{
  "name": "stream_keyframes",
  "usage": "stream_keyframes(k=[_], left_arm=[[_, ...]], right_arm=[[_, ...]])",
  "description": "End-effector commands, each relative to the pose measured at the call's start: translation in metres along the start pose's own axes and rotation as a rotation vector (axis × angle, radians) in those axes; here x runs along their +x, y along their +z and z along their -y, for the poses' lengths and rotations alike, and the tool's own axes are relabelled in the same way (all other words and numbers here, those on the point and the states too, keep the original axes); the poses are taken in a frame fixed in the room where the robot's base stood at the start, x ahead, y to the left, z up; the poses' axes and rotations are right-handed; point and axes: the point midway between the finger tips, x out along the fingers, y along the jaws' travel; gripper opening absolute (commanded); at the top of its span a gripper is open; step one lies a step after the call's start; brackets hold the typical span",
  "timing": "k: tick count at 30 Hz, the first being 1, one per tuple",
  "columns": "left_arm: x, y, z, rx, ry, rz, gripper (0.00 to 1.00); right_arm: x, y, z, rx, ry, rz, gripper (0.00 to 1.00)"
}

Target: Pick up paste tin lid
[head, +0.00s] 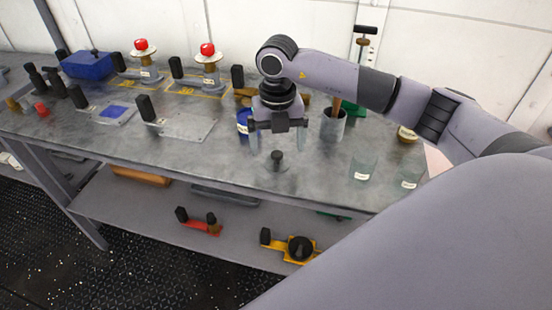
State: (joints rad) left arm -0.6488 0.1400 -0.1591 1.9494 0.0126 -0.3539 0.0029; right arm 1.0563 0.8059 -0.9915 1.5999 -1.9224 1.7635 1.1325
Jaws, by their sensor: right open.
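A small round lid-like piece with a dark knob (277,157) stands on the metal bench near its front edge. I take it to be the paste tin lid, but no readable label confirms this. My right gripper (278,146) points down over it, with its fingers apart to either side and above the knob. The gripper looks empty, and I see no contact with the knob. A blue tin (243,122) stands just behind and left of the gripper, partly hidden by it. My left gripper is out of view.
A grey cup (333,125) with a wooden handle in it stands right of the gripper. Glass beakers (363,169) and a small yellowish tin (407,134) are farther right. Plates with black handles (180,124) lie left. A lower shelf (150,205) holds tools. Bare bench lies left of the lid.

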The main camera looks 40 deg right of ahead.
Motion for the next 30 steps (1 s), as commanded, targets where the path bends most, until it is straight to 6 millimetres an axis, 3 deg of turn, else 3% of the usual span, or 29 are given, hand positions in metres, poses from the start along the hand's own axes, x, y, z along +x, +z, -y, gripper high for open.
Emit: stream_keyframes(k=[7,16,17,21,22,30], left_arm=[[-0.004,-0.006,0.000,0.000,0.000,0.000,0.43],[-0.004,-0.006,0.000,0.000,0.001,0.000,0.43],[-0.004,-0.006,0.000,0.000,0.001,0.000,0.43],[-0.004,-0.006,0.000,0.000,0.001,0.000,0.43],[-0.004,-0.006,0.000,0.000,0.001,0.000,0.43],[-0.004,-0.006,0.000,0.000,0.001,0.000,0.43]], right_arm=[[0.035,0.004,0.001,-0.003,0.000,-0.004,0.95],[0.041,0.004,0.000,-0.004,0.003,-0.001,0.95],[0.041,0.004,0.000,-0.004,0.003,-0.001,0.89],[0.041,0.004,0.000,-0.004,0.003,-0.001,0.43],[0.041,0.004,0.000,-0.004,0.003,-0.001,0.36],[0.041,0.004,0.000,-0.004,0.003,-0.001,0.35]])
